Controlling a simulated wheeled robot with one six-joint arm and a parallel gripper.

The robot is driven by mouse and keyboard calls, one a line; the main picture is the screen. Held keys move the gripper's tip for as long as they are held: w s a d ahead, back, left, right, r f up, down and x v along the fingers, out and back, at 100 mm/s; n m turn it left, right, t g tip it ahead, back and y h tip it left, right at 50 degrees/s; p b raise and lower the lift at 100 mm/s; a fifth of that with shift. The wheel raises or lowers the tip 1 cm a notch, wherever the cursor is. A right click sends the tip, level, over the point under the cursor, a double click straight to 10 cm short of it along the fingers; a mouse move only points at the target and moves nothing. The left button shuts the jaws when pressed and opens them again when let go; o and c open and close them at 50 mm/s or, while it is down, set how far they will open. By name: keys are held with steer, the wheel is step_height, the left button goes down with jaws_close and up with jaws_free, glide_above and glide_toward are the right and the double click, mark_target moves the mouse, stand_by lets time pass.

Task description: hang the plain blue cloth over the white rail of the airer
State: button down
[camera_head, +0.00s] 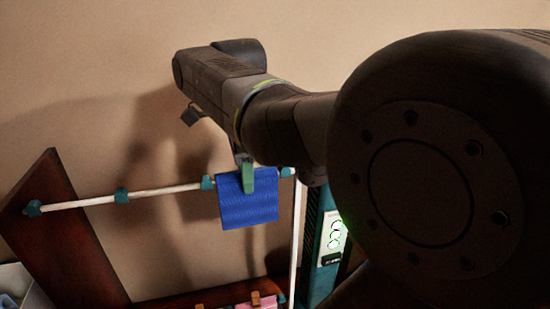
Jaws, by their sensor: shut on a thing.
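The plain blue cloth (233,207) hangs at the right part of the white rail (160,191) of the airer, covering a stretch of it. Its top edge is about level with the rail. I cannot tell whether the cloth lies over the rail or just in front of it, as its back side is hidden. My gripper (247,179) points down from the arm, with a green finger against the upper middle of the cloth. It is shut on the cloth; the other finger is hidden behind.
Teal clips (121,195) sit along the rail. A dark red-brown wooden side panel (65,235) holds its left end. A white upright post (297,245) and a teal unit with a white socket panel (332,238) stand at the right. Pink cloth and an orange peg (256,299) lie below.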

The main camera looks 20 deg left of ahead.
steer(key=c, duration=0.9)
jaws_free()
steer(key=shift+c, duration=0.2)
step_height(320, 180, up, 14)
steer(key=shift+p, duration=0.35)
steer(key=shift+f, duration=0.2)
step_height(320, 180, down, 13)
steer(key=shift+f+b, duration=0.15)
steer(key=shift+b, duration=0.2)
steer(key=shift+r+p, duration=0.45)
steer(key=shift+r, duration=0.1)
steer(key=shift+f, duration=0.15)
